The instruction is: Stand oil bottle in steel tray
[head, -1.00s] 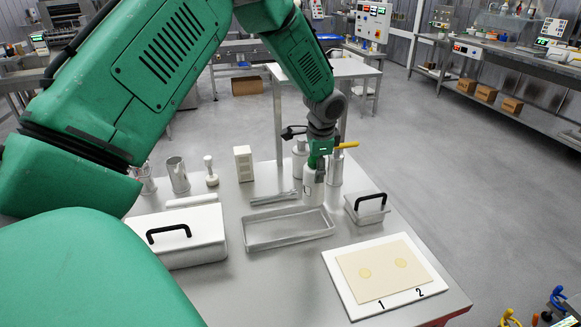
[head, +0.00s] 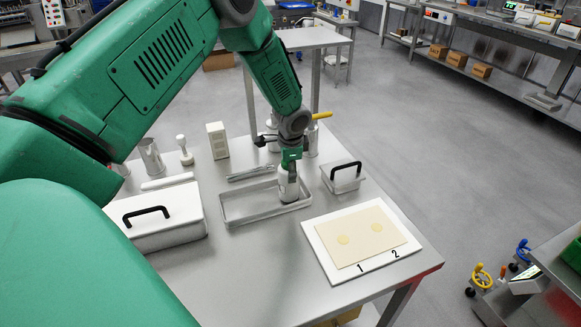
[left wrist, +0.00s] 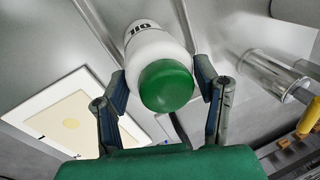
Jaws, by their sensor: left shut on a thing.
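The oil bottle (head: 289,190) is white and stands upright at the right end of the steel tray (head: 248,205). I cannot tell whether its base touches the tray floor. My left gripper (head: 290,170) comes down from above and is shut on the bottle near its top. In the left wrist view the bottle (left wrist: 150,42), with its green cap (left wrist: 166,86) and "OIL" label, sits between the two fingers of the left gripper (left wrist: 161,78). The rest of the tray is empty. My right gripper is not in view.
A lidded steel box (head: 158,222) stands left of the tray and a smaller one (head: 343,178) to its right. Tongs (head: 250,174) lie behind it. A white board (head: 330,262) with a pasta sheet (head: 365,236) lies at the front right. Canisters stand behind the arm.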

